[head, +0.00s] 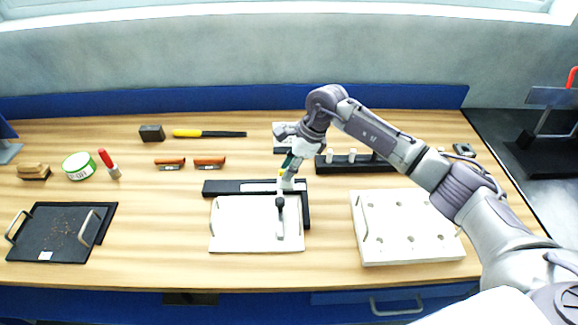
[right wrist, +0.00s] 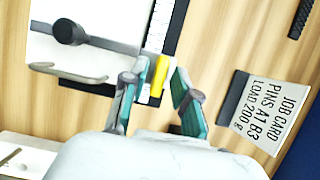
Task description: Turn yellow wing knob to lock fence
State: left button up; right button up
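The yellow wing knob (right wrist: 160,75) shows between the two fingers of my right gripper (right wrist: 158,82) in the right wrist view. The fingers are spread, with a small gap visible on each side of the knob. In the head view my right gripper (head: 287,181) points down at the black fence (head: 237,187), near its corner, and mostly hides the knob. The fence is an L-shaped black frame around a white plate (head: 237,238). I cannot tell whether the fingers touch the knob. My left gripper is not in view.
A black-knobbed lever (head: 280,210) stands on the white plate, close to my gripper. A black pin rack (head: 360,166) and a white board with holes (head: 405,228) are to the right.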

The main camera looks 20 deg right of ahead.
grip_shut()
jog(key=shift+m, duration=0.3)
jog(key=m+t+b, duration=0.1)
jog(key=m+b, duration=0.1)
jog(key=m, duration=0.1)
jog(key=shift+t+h, duration=0.3)
jog(key=m+t+h+b, duration=0.1)
jog(key=m+b, duration=0.1)
jog(key=m, duration=0.2)
jog(key=shift+s+a+f, duration=0.1)
jog(key=m+h+b, duration=0.1)
jog(key=m+b, duration=0.1)
jog(key=m, duration=0.1)
jog(key=m+h+b, duration=0.1)
jog(key=m+b, duration=0.2)
jog(key=shift+a+t, duration=0.15)
jog(key=shift+t, duration=0.25)
jog(key=shift+m+h+b, duration=0.9)
jog(key=shift+m+b, duration=0.5)
jog(key=shift+m, duration=0.7)
jog(key=shift+r, duration=0.2)
